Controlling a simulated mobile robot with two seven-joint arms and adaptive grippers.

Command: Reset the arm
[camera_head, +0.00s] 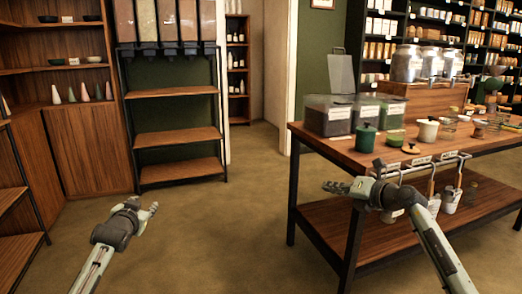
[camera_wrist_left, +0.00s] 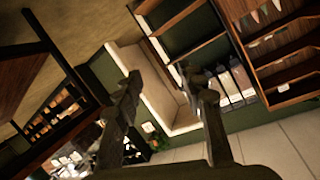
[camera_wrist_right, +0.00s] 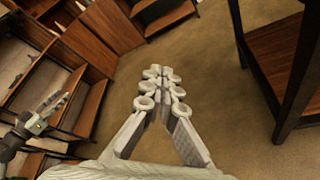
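My left gripper (camera_head: 147,207) is held in the air over the open floor at the left of the head view. In the left wrist view its two fingers (camera_wrist_left: 160,78) stand apart with nothing between them, so it is open. My right gripper (camera_head: 330,187) is in front of the table's near left part, apart from the jars on top. In the right wrist view its fingers (camera_wrist_right: 157,72) meet at the tips with nothing held, so it is shut. My left arm also shows at the left edge of the right wrist view.
A wooden table (camera_head: 316,142) stands at the right, bearing clear bins (camera_head: 328,116), a green pot (camera_head: 366,138), a white pot (camera_head: 427,131) and large jars (camera_head: 405,63). A rail with hanging containers runs along its front. Shelves (camera_head: 180,134) line the back left. The middle floor (camera_head: 235,215) is clear.

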